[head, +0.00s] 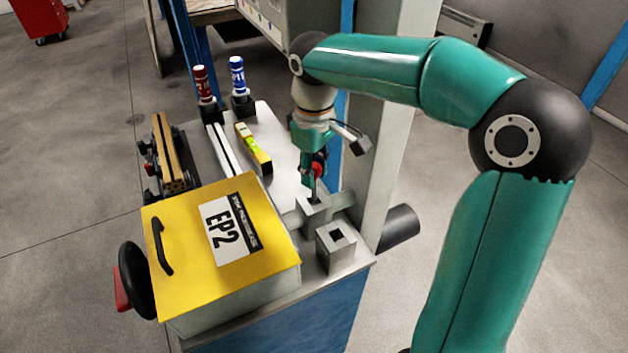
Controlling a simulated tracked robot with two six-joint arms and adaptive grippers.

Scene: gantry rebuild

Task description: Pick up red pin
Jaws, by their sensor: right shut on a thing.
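The red pin (319,168) shows as a small red spot at my right gripper, partly hidden by the green fingers. My right gripper (312,172) points down and is shut on the red pin. A narrow grey shaft shows below the fingers, just over or in a metal block (313,207); I cannot tell whether it is inside the block. My left gripper is out of view.
A second metal block (336,248) with a square hole stands in front. A yellow-lidded box (180,262) marked EP2 sits to the left. Behind are a yellow level (253,148), a red marker (203,84) and a blue marker (238,76). A grey column (385,150) stands close on the right.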

